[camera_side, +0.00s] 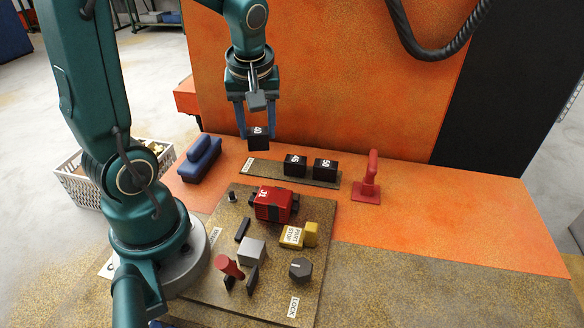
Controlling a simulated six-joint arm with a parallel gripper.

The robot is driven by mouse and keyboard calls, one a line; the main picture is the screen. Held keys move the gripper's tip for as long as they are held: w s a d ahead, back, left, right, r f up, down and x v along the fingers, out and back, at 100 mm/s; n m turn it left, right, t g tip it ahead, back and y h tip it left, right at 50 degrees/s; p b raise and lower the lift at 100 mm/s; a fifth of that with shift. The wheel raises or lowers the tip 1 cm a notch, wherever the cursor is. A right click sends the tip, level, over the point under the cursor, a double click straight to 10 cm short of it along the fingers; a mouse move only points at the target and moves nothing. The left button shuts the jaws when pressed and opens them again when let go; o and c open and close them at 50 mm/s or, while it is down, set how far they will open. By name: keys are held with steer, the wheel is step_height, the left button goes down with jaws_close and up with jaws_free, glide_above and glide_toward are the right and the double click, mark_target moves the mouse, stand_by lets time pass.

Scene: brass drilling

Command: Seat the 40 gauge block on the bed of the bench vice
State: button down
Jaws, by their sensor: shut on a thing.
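The 40 gauge block (258,142), a black block with a white number, is between the blue fingers of my gripper (257,127). My gripper is shut on it and holds it upright above the orange bench, near the left end of the gauge strip. The brown fixture plate (195,275) lies in front, carrying a grey block (252,251) between dark bars and a red-handled lever (229,266). I cannot tell for sure which part is the bench vice or its bed.
The gauge strip (262,170) carries the 45 block (295,166) and the 50 block (325,170). A red marked unit (272,206), a yellow part stop (292,236) and a dark knob (300,269) stand on the plate. A blue object (200,160) and a red-handled stand (369,180) flank the strip.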

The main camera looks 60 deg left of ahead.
steer(key=s+d, duration=0.1)
steer(key=d, duration=0.1)
steer(key=s+d, duration=0.1)
steer(key=d, duration=0.2)
steer(key=s+d, duration=0.2)
steer(key=d, duration=0.1)
steer(key=shift+d+f, duration=0.15)
steer(key=shift+f, duration=0.1)
steer(key=shift+s+d+f+m+t+h, duration=0.1)
steer(key=shift+s+d+f+m+t, duration=0.05)
steer(key=shift+s+d+f+m, duration=0.65)
steer(key=shift+s+d+f+m+t+h, duration=0.1)
steer(key=shift+s+d+f+m, duration=0.15)
steer(key=shift+d+f+m, duration=0.6)
steer(key=shift+s+d+f+m+t+h, duration=0.2)
steer(key=shift+s+d+f, duration=0.35)
steer(key=shift+d, duration=0.65)
steer(key=shift+f, duration=1.4)
jaws_free()
stand_by(0.5)
